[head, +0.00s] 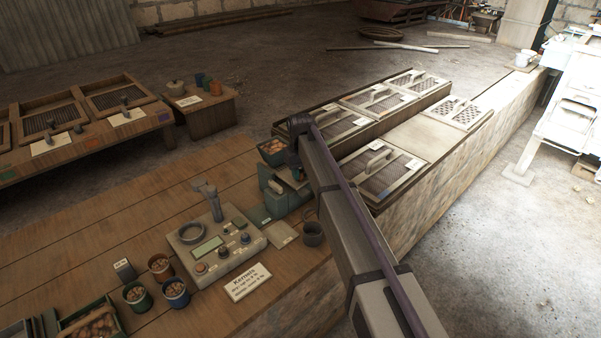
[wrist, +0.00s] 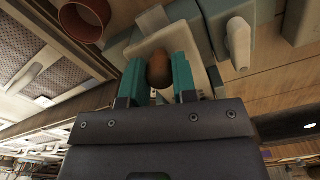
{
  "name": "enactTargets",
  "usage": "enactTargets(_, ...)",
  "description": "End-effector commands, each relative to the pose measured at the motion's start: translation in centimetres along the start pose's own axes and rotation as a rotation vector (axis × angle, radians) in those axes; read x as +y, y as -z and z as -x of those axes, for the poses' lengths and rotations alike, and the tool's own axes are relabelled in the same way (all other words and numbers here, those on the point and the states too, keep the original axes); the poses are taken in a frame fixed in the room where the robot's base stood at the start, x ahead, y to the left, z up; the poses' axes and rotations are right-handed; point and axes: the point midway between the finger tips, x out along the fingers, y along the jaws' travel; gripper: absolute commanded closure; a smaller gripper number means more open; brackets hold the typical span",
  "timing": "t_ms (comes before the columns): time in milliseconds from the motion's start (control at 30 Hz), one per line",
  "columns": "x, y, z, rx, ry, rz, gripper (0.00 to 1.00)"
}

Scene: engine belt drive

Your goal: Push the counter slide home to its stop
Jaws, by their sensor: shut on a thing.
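In the wrist view my gripper (wrist: 161,75) has its teal fingers closed on either side of a brown rounded piece (wrist: 159,68). I cannot tell whether this piece is a knob of the counter slide or something loose. A pale cream plate (wrist: 146,48) lies around and behind the fingertips, against a grey-green body (wrist: 190,14). In the head view the green counter unit (head: 284,201) stands near the bench edge, left of my arm. My arm partly covers it. The slide and its stop cannot be made out clearly.
A dark cup (head: 313,233) is at the bench edge; a reddish cup (wrist: 84,20) shows in the wrist view. A control box (head: 213,246) and a card (head: 247,282) lie to the left.

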Motion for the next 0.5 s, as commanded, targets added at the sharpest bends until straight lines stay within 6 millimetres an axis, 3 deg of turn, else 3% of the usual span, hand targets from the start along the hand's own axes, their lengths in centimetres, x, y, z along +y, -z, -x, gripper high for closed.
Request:
enactTargets(100,0.0,0.0,0.0,0.0,0.0,0.0,1.0)
enactTargets(333,0.0,0.1,0.0,0.0,0.0,0.0,1.0)
enactTargets(500,-0.5,1.9,0.0,0.0,0.0,0.0,1.0)
